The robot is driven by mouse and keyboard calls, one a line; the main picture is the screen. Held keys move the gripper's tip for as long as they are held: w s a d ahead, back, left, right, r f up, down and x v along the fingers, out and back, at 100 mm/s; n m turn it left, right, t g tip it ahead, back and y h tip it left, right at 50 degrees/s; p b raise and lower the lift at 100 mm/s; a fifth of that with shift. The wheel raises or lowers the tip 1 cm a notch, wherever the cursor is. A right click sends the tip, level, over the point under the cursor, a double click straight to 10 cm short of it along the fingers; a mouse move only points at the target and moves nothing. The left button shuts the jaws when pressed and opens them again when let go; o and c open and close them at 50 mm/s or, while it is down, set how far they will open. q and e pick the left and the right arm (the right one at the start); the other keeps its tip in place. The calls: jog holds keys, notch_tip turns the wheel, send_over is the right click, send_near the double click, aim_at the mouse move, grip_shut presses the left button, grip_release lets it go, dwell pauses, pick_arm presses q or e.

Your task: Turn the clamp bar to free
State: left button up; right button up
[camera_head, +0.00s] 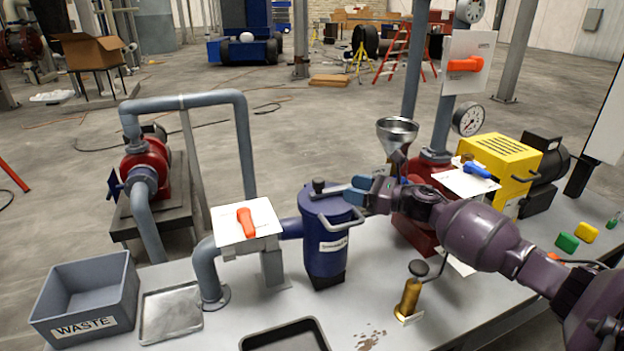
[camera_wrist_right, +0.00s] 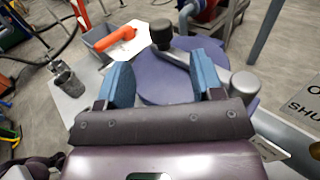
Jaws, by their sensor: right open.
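The blue filter housing (camera_head: 325,246) stands upright on the bench with its lid on. The grey clamp bar (camera_head: 333,189) with a black knob at its left end lies across the lid. In the right wrist view the clamp bar (camera_wrist_right: 180,57) runs from the black knob toward a round grey end on the right, partly hidden by a finger. My right gripper (camera_head: 360,189) is over the right side of the lid. Its blue fingers (camera_wrist_right: 161,75) are apart with nothing held between them; whether one touches the bar I cannot tell. My left gripper is out of view.
A white plate with an orange handle (camera_head: 245,221) and a grey pipe stand left of the housing. A grey waste bin (camera_head: 86,300) and metal tray (camera_head: 171,313) are further left. A brass fitting (camera_head: 409,296) stands at front right. A funnel (camera_head: 397,134) is behind.

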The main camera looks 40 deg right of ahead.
aim_at(319, 179)
jog(key=x, duration=1)
jog(key=shift+r, duration=0.1)
jog(key=shift+c, duration=0.4)
grip_shut()
